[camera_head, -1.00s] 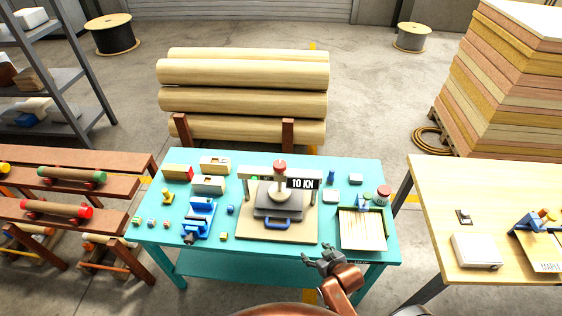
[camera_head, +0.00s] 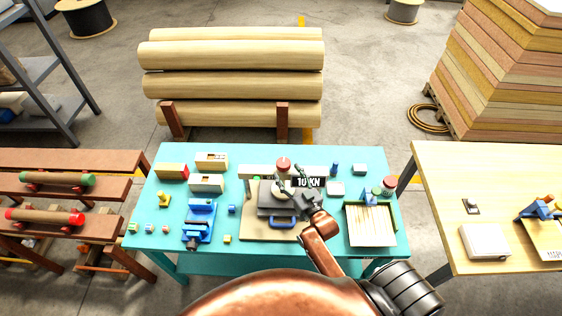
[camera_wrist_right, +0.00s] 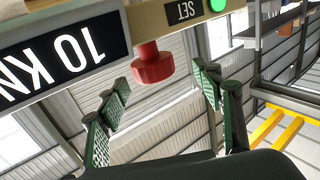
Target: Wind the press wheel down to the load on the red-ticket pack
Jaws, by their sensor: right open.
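The press stands at the middle of the teal table, with a red knob (camera_head: 283,164) on top, a dark plate (camera_head: 270,209) and a blue front handle (camera_head: 283,222). Its sign (camera_head: 309,182) reads 10 KN. My right gripper (camera_head: 296,177) is open over the press, partly hiding it. In the right wrist view the red knob (camera_wrist_right: 152,66) lies just beyond the gap between the two green-padded fingers (camera_wrist_right: 162,92); I see no grip on it. A block with a red end (camera_head: 172,171) lies at the table's back left; I cannot tell whether it is the red-ticket pack. My left gripper is out of view.
A blue vise-like fixture (camera_head: 199,222) stands left of the press, and a slatted tray (camera_head: 370,227) stands right of it. Small blocks lie around the teal table (camera_head: 225,259). A green light (camera_wrist_right: 217,5) and SET label are beside the sign. Logs (camera_head: 235,85) lie behind.

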